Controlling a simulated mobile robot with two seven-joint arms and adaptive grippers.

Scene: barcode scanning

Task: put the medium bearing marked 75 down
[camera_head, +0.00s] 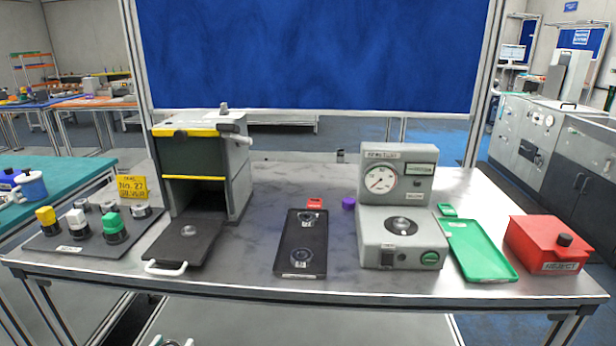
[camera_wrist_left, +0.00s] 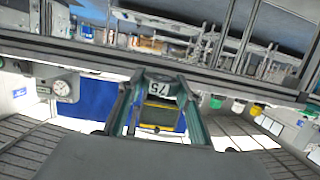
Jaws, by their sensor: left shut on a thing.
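In the left wrist view my left gripper (camera_wrist_left: 156,98) is shut on the medium bearing (camera_wrist_left: 155,84). In the head view only a small grey-teal piece, which looks like my left gripper (camera_head: 172,342), shows at the bottom edge, below the table's front edge. The held bearing cannot be made out there. My right gripper is in neither view.
On the table (camera_head: 275,180) stand a dark board with coloured posts (camera_head: 60,243), an open-fronted box (camera_head: 205,165), a black tray (camera_head: 302,235) with two round places, a dial gauge machine (camera_head: 400,240), a green tray (camera_head: 480,250) and a red reject box (camera_head: 545,245).

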